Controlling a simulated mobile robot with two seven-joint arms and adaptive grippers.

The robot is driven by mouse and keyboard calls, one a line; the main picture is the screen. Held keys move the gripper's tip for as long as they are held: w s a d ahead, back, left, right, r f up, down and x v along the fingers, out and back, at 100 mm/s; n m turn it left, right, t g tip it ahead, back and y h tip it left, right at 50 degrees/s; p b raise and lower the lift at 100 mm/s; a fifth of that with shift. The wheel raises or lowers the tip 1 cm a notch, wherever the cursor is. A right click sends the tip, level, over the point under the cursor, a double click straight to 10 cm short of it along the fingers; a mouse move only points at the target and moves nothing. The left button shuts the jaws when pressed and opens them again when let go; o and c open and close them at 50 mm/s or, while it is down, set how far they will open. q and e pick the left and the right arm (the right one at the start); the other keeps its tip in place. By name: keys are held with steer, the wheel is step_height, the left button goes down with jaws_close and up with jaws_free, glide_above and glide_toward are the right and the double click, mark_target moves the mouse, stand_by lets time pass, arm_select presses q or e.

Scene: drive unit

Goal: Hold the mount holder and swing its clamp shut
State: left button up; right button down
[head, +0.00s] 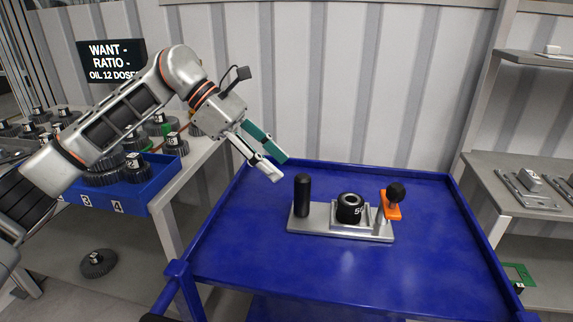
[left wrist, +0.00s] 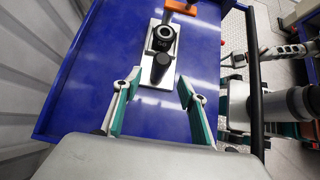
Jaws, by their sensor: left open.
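The mount holder (head: 310,220) is a grey metal plate on the blue cart, with an upright black post (head: 302,195) at its left end. A black ring part marked 50 (head: 350,209) sits in its middle cradle. My left gripper (head: 278,168) is open and empty, above and left of the post. In the left wrist view, the black post (left wrist: 157,68) lies ahead between my open fingers (left wrist: 158,86).
The blue cart top (head: 270,260) is clear around the holder and has a raised rim. A table with gears and a blue bin (head: 150,190) stands at left. Shelves with metal parts (head: 530,190) stand at right. A corrugated wall is behind.

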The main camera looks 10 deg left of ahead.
mark_target(303, 187)
arm_select(q)
steer(key=b+x, duration=0.1)
steer(key=x, duration=0.8)
jaws_close()
stand_by(0.7)
steer(key=shift+r, duration=0.15)
stand_by(0.4)
